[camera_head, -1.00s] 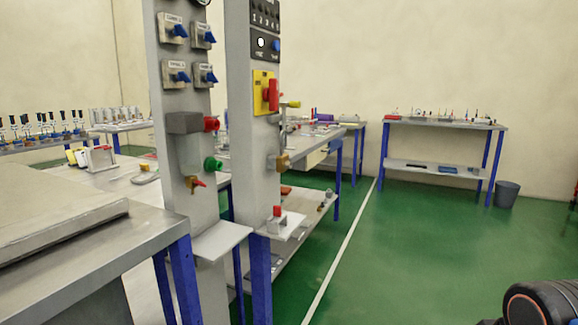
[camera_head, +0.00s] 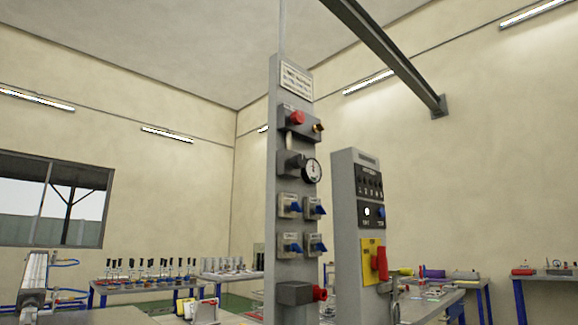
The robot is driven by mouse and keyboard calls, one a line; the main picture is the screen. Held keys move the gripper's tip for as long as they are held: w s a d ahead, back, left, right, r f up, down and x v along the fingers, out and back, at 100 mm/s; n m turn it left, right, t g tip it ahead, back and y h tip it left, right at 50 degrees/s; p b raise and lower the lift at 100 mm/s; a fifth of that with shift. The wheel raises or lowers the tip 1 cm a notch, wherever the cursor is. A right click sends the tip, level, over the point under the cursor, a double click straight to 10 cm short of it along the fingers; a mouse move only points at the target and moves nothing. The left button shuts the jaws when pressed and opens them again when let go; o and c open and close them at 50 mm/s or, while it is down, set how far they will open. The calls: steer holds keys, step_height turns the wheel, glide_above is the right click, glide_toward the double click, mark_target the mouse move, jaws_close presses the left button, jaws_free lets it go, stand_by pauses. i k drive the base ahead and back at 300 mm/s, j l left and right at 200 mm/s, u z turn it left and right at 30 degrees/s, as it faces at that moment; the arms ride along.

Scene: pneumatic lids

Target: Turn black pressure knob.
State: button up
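Two grey upright panels stand near the middle of the view. The taller panel (camera_head: 278,215) carries a round white pressure gauge (camera_head: 313,171) in a black rim, fixed beside a dark grey block (camera_head: 291,162). Above the gauge are a red knob (camera_head: 297,117) and a small dark and brass fitting (camera_head: 318,127). The shorter panel (camera_head: 344,240) has a black control plate (camera_head: 369,183) with several small dark controls. I cannot tell which of these small dark parts is the black pressure knob. My gripper is out of view.
Several blue-handled valves (camera_head: 290,205) sit below the gauge. A red handle (camera_head: 380,263) on a yellow plate is on the shorter panel. Workbenches with small items stand behind, including one at the far left (camera_head: 130,286). A dark beam (camera_head: 385,50) crosses overhead.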

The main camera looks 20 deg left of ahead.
mark_target(298, 161)
steer(key=k+l+u, duration=0.25)
steer(key=l+u, duration=0.15)
steer(key=k+l+u, duration=0.25)
steer(key=l+u, duration=0.2)
steer(key=k+l+u, duration=0.2)
steer(key=k+u, duration=0.2)
steer(key=i+l+u, duration=0.25)
steer(key=i+l, duration=0.55)
steer(key=i+l+u, duration=0.25)
steer(key=i+l, duration=0.65)
steer(key=l, duration=0.1)
